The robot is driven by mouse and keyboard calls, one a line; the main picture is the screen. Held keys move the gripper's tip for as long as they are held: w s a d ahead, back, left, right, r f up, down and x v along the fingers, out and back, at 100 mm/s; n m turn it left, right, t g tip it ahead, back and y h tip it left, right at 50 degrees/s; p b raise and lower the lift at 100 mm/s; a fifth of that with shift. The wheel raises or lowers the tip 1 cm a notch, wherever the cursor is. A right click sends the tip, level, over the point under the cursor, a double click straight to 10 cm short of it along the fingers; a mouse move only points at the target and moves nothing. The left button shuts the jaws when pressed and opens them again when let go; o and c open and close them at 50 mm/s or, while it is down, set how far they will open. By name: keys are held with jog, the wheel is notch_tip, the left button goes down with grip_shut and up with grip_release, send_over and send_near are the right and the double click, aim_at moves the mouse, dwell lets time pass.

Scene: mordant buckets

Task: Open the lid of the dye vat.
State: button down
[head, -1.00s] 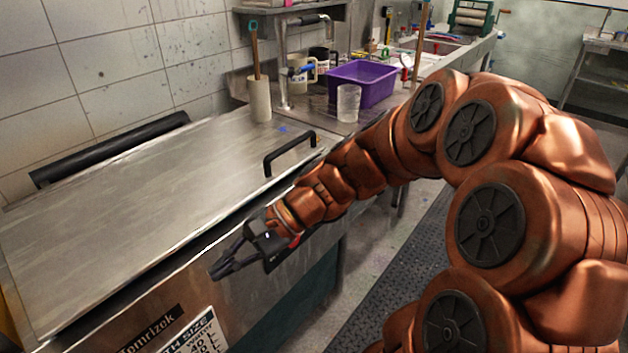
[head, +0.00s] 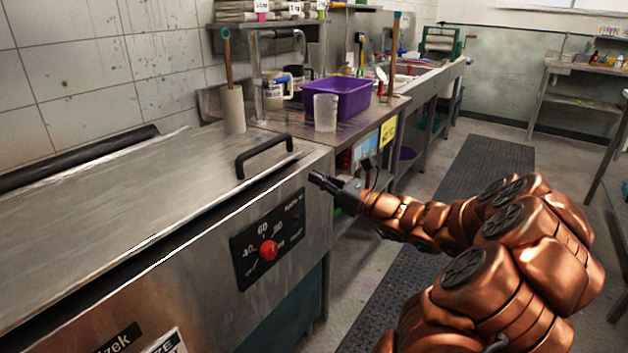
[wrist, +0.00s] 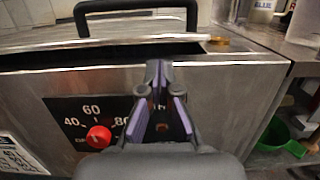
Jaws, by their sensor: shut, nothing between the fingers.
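The dye vat is a steel box (head: 215,265) with a flat steel lid (head: 110,225) at the left of the head view. The lid lies nearly flat, with a dark gap under its front edge. Its black bar handle (head: 263,153) stands near the right end; it also shows at the top of the wrist view (wrist: 135,5). My gripper (head: 312,178) is shut and empty at the vat's front right corner, to the right of the handle and lower. In the wrist view its fingertips (wrist: 158,66) point at the gap just below the lid's edge (wrist: 100,43); I cannot tell whether they touch.
A control panel with a red knob (head: 268,250) is on the vat's front. A grey cylinder (head: 233,108) holding a stick stands behind the lid. A purple basin (head: 340,98) and a clear beaker (head: 326,112) stand on the bench beyond. The floor mat (head: 450,215) at right looks clear.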

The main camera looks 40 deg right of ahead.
aim_at(285, 161)
jog(key=x, duration=0.7)
jog(key=shift+w+a, duration=0.15)
jog(key=shift+w, duration=0.1)
jog(key=shift+w+r, duration=0.1)
jog(key=shift+r, duration=0.1)
jog(key=shift+a+r, duration=0.1)
jog(key=shift+a, duration=0.1)
jog(key=shift+r+p, duration=0.7)
jog(key=shift+p, duration=0.05)
